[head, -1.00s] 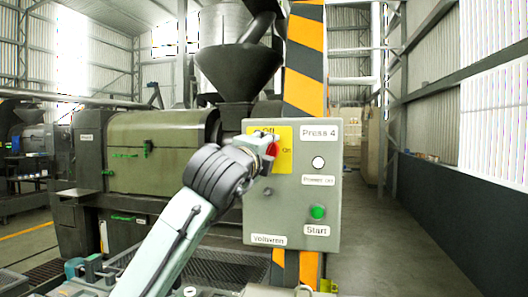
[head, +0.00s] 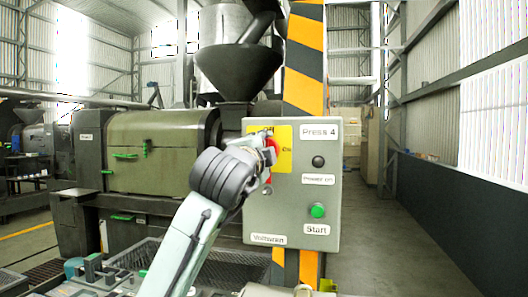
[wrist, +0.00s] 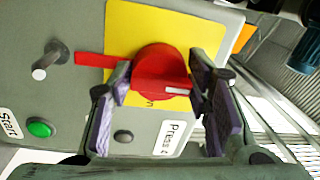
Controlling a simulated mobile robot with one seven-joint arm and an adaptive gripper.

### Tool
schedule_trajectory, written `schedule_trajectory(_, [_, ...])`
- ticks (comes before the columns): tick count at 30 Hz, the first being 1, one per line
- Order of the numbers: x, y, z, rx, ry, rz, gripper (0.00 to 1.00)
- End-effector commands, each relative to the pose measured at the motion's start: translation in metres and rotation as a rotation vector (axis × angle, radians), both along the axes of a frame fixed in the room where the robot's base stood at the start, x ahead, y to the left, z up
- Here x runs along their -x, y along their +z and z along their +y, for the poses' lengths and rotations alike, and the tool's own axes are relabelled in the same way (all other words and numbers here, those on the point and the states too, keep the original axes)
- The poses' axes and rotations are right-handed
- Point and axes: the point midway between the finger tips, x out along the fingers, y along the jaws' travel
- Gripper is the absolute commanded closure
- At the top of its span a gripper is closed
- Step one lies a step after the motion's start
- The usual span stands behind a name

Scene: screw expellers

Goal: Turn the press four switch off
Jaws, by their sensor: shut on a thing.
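The grey Press 4 control box (head: 325,222) faces me, with a yellow plate (head: 284,160) at its upper left. On the plate is the red rotary switch (head: 268,180), partly hidden by my gripper (head: 267,156) in the head view. In the wrist view the red switch (wrist: 160,62) sits between the fingers of my gripper (wrist: 160,85), which is shut on its knob. Its red tab (wrist: 90,59) points left there, and down in the head view. The Power on lamp (head: 318,161) is dark.
A green Start button (head: 317,210) is at the box's lower right. A small metal knob (wrist: 50,60) sticks out near the switch. A striped post (head: 304,70) stands behind the box, and a green press (head: 160,155) stands to the left. The floor at right is clear.

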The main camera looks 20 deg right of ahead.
Motion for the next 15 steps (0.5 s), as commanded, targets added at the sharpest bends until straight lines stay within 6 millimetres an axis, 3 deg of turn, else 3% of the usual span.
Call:
schedule_trajectory(8, [-0.0003, -0.0046, -0.0013, -0.004, -0.002, 0.009, 0.83])
schedule_trajectory(9, [-0.0003, -0.0047, -0.0014, -0.004, -0.002, 0.009, 0.53])
schedule_trajectory(15, [-0.0002, -0.0032, -0.0009, -0.003, -0.002, 0.006, 0.39])
